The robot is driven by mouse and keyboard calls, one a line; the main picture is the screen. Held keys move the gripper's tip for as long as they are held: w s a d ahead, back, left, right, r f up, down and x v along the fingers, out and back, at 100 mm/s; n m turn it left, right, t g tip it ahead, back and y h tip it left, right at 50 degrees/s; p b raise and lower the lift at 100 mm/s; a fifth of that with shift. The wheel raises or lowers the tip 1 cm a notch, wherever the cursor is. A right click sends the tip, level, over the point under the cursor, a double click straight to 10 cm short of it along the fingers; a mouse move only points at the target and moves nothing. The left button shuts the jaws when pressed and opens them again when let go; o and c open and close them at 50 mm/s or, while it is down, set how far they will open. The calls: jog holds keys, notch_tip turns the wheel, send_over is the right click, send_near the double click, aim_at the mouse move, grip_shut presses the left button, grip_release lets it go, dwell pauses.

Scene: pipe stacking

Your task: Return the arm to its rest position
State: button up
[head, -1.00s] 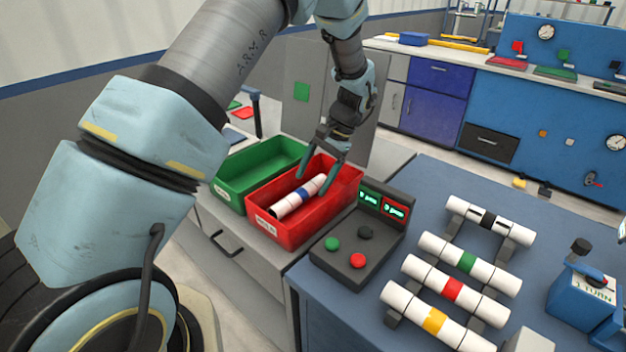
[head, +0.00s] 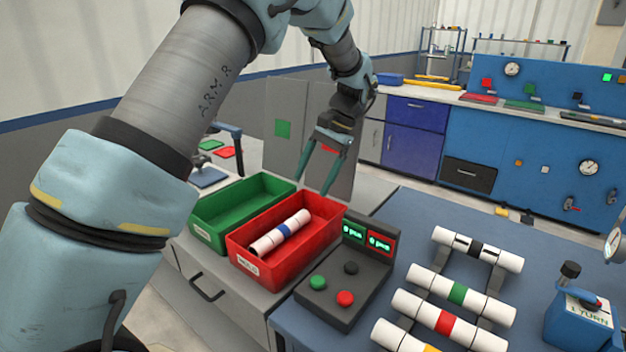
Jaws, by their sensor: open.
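My gripper (head: 315,174) is open and empty. It hangs above the back edge of the red bin, with its two green fingers pointing down and apart. My arm reaches from the left side of the head view over the bins. In the red bin (head: 322,245) lies a white pipe with a blue band (head: 283,230), apart from the fingers. A green bin (head: 207,236) stands next to the red one and looks empty.
A dark control box (head: 330,305) with buttons and two lit displays stands right of the red bin. Several banded white pipes, one with a green band (head: 457,292), lie on a rack on the blue table (head: 420,208). A blue device (head: 580,318) stands at the right.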

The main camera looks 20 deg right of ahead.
jog(key=w+a+r+n+h, duration=0.1)
jog(key=a+n+h, duration=0.35)
jog(key=a, duration=1.65)
jog(key=s+a+f+n+t, duration=0.1)
jog(key=s+a+n, duration=0.5)
jog(key=a, duration=0.8)
jog(key=s+h, duration=0.1)
jog(key=s, duration=0.1)
jog(key=shift+s, duration=0.4)
